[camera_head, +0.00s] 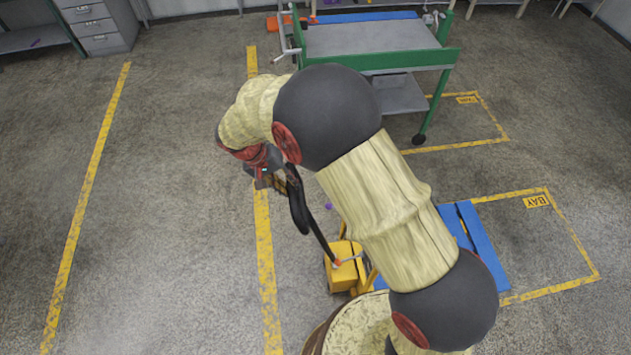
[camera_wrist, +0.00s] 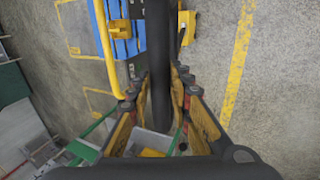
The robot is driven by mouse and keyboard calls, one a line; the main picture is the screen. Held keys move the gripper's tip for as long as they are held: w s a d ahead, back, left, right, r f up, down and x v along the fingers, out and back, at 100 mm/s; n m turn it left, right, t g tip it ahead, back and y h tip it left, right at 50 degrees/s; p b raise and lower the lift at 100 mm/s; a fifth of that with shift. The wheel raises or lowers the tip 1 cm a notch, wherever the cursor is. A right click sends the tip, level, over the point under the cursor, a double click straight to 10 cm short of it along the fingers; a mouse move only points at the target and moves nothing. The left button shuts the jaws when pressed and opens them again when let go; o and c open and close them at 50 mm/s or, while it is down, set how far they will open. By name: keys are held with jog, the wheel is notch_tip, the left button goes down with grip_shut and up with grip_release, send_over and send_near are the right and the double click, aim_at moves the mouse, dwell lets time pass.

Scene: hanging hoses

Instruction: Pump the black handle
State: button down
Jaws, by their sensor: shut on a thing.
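The black handle (camera_head: 322,240) is a dark bar that rises at a tilt from a yellow pump box (camera_head: 341,275) beside my arm. In the wrist view the handle (camera_wrist: 160,50) runs up the middle of the picture, between the two fingers. My gripper (camera_wrist: 157,84) is shut on it, one finger on each side. In the head view my gripper (camera_head: 266,178) is small and partly hidden by my own wrist, near the handle's upper end. The pump box also shows at the top of the wrist view (camera_wrist: 187,22).
A blue-decked pallet truck (camera_head: 482,240) with a yellow frame is partly behind my arm. A green-framed cart (camera_head: 405,62) stands further back. Grey drawers (camera_head: 97,24) stand at the far left. The floor left of the yellow line (camera_head: 265,260) is clear.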

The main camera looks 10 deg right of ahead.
jog(key=a+f+h+b, duration=0.1)
jog(key=a+f, duration=0.3)
jog(key=a, duration=0.8)
jog(key=a+f+h+b, duration=0.1)
jog(key=a+f+b, duration=0.3)
jog(key=a, duration=0.7)
jog(key=shift+a+f+b, duration=0.3)
jog(key=shift+a+f, duration=0.1)
jog(key=shift+f, duration=0.35)
jog(key=c, duration=1.7)
grip_release()
jog(key=shift+c, duration=0.2)
jog(key=shift+o, duration=0.6)
jog(key=shift+r, duration=0.1)
jog(key=v, duration=1.1)
jog(key=shift+a+r, duration=0.25)
jog(key=shift+r, duration=0.05)
